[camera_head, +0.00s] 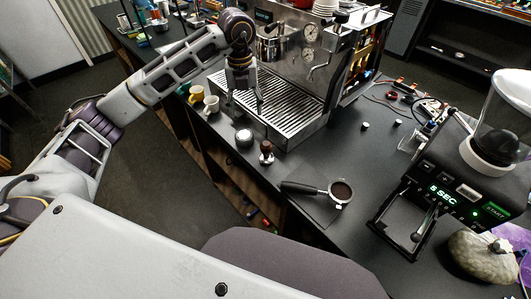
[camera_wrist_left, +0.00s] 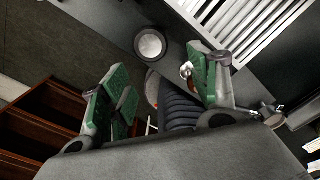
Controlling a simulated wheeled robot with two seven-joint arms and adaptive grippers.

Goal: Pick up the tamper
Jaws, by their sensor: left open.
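The tamper (camera_head: 266,152) stands on the black counter in front of the espresso machine, with a dark brown knob and a metal base. My left gripper (camera_head: 244,98) is open, fingers pointing down, in front of the machine and above its drip tray area in the head view. It is apart from the tamper, which is lower and to the right there. In the left wrist view the open green-padded fingers (camera_wrist_left: 165,85) show nothing clearly held between them. A small shiny and brown thing beside the right finger may be the tamper; I cannot tell. My right gripper is not in view.
A round silver piece (camera_head: 244,138) stands left of the tamper; a silver disc (camera_wrist_left: 150,44) shows in the wrist view. The portafilter (camera_head: 340,192) lies on a mat to the right. Cups (camera_head: 211,104) stand left of the drip tray (camera_head: 270,105). The grinder (camera_head: 450,185) is at right.

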